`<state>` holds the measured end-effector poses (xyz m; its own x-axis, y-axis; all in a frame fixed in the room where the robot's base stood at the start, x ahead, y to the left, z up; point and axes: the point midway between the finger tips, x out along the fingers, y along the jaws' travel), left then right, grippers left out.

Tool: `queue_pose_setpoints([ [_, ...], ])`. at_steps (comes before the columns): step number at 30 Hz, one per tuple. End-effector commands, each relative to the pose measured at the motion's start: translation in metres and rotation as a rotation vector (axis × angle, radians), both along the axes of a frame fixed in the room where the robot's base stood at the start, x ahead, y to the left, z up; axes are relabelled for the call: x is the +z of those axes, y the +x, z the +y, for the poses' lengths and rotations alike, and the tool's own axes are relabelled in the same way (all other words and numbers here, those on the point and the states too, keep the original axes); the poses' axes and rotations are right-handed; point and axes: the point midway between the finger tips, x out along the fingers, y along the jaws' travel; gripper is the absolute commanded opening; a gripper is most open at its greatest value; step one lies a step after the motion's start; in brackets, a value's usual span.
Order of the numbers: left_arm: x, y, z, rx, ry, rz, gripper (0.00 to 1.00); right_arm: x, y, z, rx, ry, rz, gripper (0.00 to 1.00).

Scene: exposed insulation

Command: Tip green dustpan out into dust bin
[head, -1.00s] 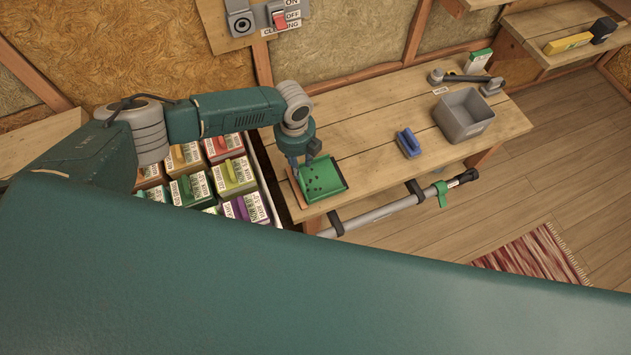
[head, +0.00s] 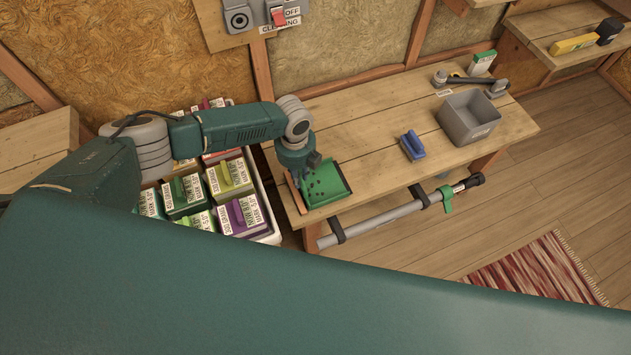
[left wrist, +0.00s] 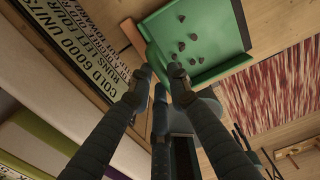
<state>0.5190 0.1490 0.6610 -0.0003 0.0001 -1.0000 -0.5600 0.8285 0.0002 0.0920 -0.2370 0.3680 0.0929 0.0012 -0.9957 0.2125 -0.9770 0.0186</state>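A green dustpan (head: 327,186) with several dark crumbs in it lies at the bench's near left end. It also shows at the top of the left wrist view (left wrist: 200,40). My left gripper (head: 312,163) is over its back left part, pointing down. In the left wrist view my two fingertips (left wrist: 160,80) are apart, with a green end of the dustpan just beyond and between them. I cannot tell whether they touch it. A grey open-topped bin (head: 468,131) stands at the bench's right end. My right gripper is not in view.
A blue-handled brush (head: 413,146) lies between dustpan and bin, with bare bench around it. A grey tube (head: 390,219) runs along the bench's front edge. A crate of labelled boxes (head: 222,190) stands left of the bench. A grey tool lies behind the bin.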

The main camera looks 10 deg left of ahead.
Motion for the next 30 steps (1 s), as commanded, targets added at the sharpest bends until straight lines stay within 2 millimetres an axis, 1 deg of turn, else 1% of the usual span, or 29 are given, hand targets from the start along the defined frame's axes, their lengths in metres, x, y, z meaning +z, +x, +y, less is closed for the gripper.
queue_pose_setpoints([
  [8, 0.003, 0.0, 0.0, 0.0, -0.001, -0.001, 0.0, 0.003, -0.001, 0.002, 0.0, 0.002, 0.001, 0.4],
  [30, 0.06, 0.0, 0.0, 0.0, -0.001, -0.001, 0.0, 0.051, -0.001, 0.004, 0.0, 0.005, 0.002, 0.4],
])
